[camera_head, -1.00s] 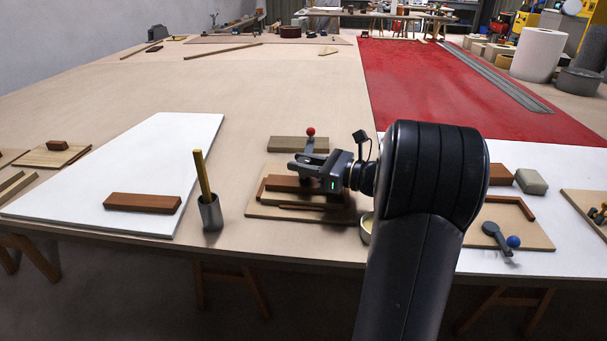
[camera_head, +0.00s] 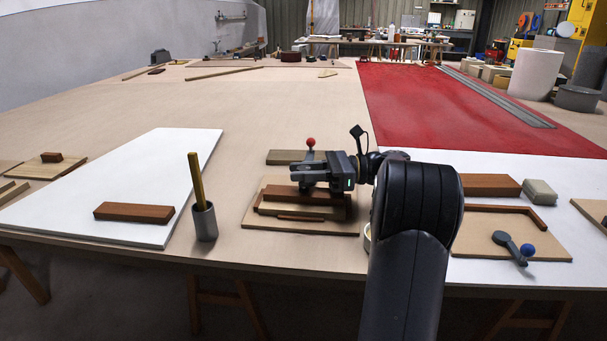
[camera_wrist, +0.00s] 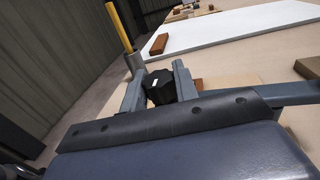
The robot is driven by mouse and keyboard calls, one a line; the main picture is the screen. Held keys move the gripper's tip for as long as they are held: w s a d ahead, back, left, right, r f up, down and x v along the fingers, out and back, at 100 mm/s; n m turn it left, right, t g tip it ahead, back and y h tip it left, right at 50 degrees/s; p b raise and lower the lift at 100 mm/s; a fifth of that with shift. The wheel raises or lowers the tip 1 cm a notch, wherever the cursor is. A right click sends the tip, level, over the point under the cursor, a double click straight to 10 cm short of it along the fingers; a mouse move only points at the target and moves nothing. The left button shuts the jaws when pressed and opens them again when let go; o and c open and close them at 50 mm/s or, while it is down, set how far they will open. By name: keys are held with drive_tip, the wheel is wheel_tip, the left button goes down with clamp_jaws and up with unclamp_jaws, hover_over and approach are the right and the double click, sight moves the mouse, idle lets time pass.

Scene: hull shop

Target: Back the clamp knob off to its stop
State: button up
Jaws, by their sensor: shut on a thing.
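The dark clamp knob (camera_wrist: 160,86), with a small white mark on it, sits between the two fingers of my gripper (camera_wrist: 157,84) in the wrist view. The fingers are shut on its sides. In the head view my gripper (camera_head: 304,178) reaches leftward over a wooden fixture board (camera_head: 262,222). The knob cannot be made out there, as the dark fingers cover that spot. How far the knob is from its stop cannot be told.
A red-ball lever (camera_head: 311,143) stands just behind my gripper. A cup (camera_head: 204,224) with a yellow stick stands to the left. A brown block (camera_head: 135,212) lies on the white panel (camera_head: 80,218).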

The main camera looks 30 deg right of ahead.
drive_tip(key=o, duration=1)
drive_tip(key=shift+c, duration=0.2)
drive_tip(key=p+v, duration=0.1)
drive_tip(key=v, duration=0.4)
drive_tip(key=shift+s+d+r, duration=0.1)
drive_tip(key=shift+d, duration=0.25)
drive_tip(key=shift+s+d+r+p, duration=0.1)
drive_tip(key=shift+d+r+p, duration=0.15)
drive_tip(key=shift+p, duration=0.65)
drive_tip(key=p+v, duration=0.2)
drive_tip(key=p, duration=0.1)
drive_tip(key=shift+a, duration=0.1)
drive_tip(key=p+v, duration=0.2)
drive_tip(key=p, duration=0.5)
drive_tip(key=shift+p, duration=0.5)
